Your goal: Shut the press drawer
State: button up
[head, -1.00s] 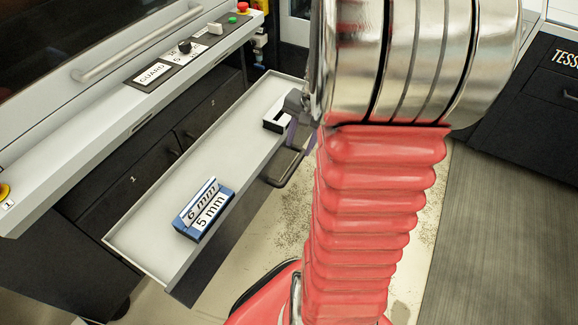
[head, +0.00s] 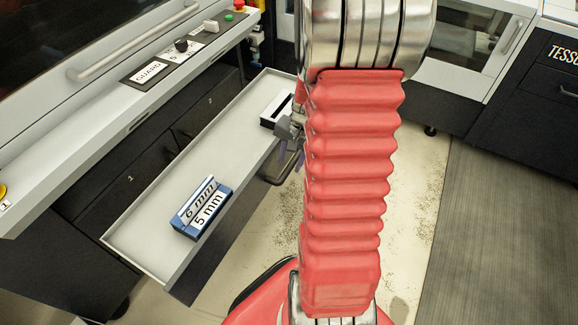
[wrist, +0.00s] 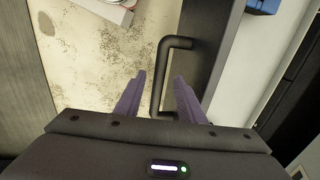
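The press drawer (head: 175,180) is pulled out from the dark press cabinet, a pale shallow tray with a dark front. Its black bar handle (head: 283,174) is on the front, partly hidden behind my arm. In the wrist view the handle (wrist: 158,85) runs between my two purple fingers. My gripper (wrist: 159,76) is open, with a finger on each side of the bar and gaps showing. I cannot tell how deep the bar sits between them. In the head view my gripper (head: 290,153) is at the drawer's front near the handle, partly hidden.
A blue block marked 6 mm and 5 mm (head: 203,207) and a black-and-white block (head: 276,108) lie in the drawer. The press ledge (head: 125,100) with guard label and buttons overhangs behind.

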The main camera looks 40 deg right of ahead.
aim_at(288, 169)
jog(key=shift+w+a+f, duration=0.1)
jog(key=shift+w+f, duration=0.1)
jog(key=shift+f, duration=0.7)
jog(key=shift+w+f, duration=0.15)
jog(key=shift+f, duration=0.7)
jog(key=shift+c, duration=0.6)
grip_shut()
